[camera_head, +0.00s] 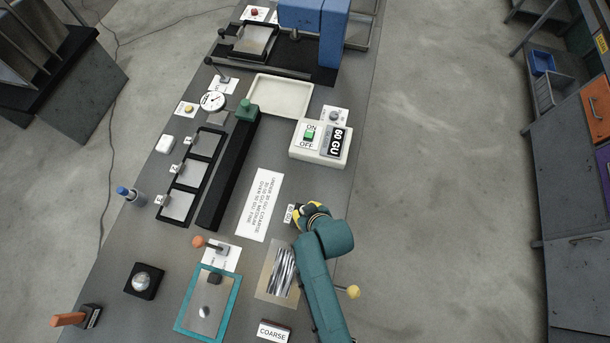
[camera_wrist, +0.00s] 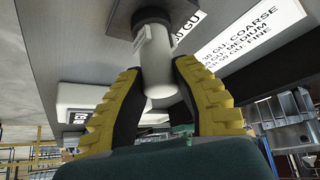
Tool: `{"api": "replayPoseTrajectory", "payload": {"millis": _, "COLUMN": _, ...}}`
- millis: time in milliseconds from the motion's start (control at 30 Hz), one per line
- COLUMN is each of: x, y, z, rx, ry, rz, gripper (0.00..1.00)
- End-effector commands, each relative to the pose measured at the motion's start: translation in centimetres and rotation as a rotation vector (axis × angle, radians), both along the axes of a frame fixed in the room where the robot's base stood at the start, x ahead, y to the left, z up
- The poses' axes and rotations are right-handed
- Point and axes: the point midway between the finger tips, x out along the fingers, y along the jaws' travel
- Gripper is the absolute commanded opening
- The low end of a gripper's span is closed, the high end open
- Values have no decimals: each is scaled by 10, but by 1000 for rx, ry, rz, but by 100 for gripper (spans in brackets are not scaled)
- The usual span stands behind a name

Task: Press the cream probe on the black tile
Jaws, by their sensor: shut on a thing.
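My gripper (camera_head: 309,214) is low over the right side of the bench, next to a small white label. In the wrist view its yellow-and-black fingers (camera_wrist: 158,92) are shut around a cream cylindrical probe (camera_wrist: 156,66). The probe's far end meets or nearly meets a dark square piece (camera_wrist: 122,22) on the bench; contact cannot be told. I cannot tell whether this piece is the black tile. A "GU" label (camera_wrist: 189,20) lies beside it. In the head view my gripper hides most of the probe.
A white meter box (camera_head: 319,143) with a green switch and a "60 GU" panel stands beyond my gripper. A printed card (camera_head: 264,204) lies left of it. A striped metal sample (camera_head: 281,271) and a "COARSE" block (camera_head: 273,331) are nearer. The bench's right edge is close.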

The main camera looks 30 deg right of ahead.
Motion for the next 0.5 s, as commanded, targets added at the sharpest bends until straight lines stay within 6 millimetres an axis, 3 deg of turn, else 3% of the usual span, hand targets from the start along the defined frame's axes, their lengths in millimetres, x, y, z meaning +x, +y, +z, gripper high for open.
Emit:
{"api": "replayPoseTrajectory", "payload": {"millis": 233, "x": -3, "y": 1, "z": -2, "rx": 3, "ry": 9, "rz": 1, "gripper": 0}}
{"api": "replayPoseTrajectory", "payload": {"millis": 500, "x": -2, "y": 0, "z": 24, "rx": 2, "ry": 6, "rz": 0, "gripper": 0}}
